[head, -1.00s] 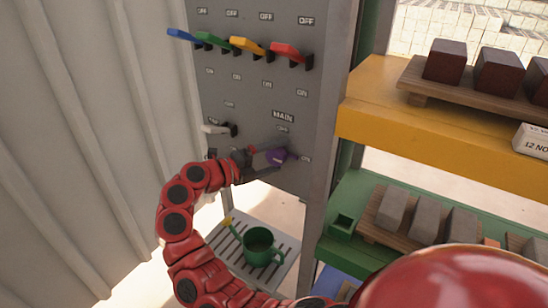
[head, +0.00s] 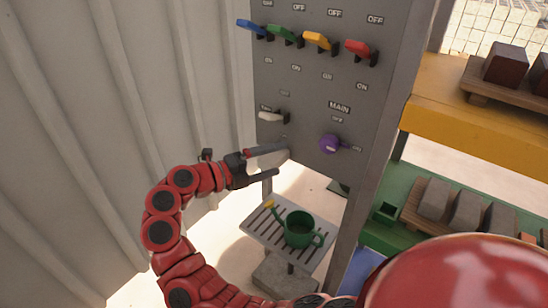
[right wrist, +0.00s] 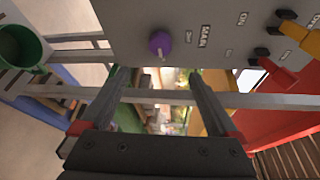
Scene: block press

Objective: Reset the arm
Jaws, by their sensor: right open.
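My right gripper (head: 277,161) is open and empty in the head view, just below and left of the purple MAIN knob (head: 331,144) and apart from it. In the right wrist view the two fingers (right wrist: 156,78) stand wide apart with nothing between them, and the purple knob (right wrist: 159,43) shows beyond them on the grey panel. My red right arm (head: 165,225) curves up from the bottom of the head view. My left gripper is not seen.
The grey panel (head: 300,90) carries blue, green, yellow and red levers (head: 357,49) and a white lever (head: 271,117). A green watering can (head: 299,229) stands on a slatted shelf below. A yellow shelf (head: 450,110) is at right; a corrugated wall (head: 100,130) fills the left.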

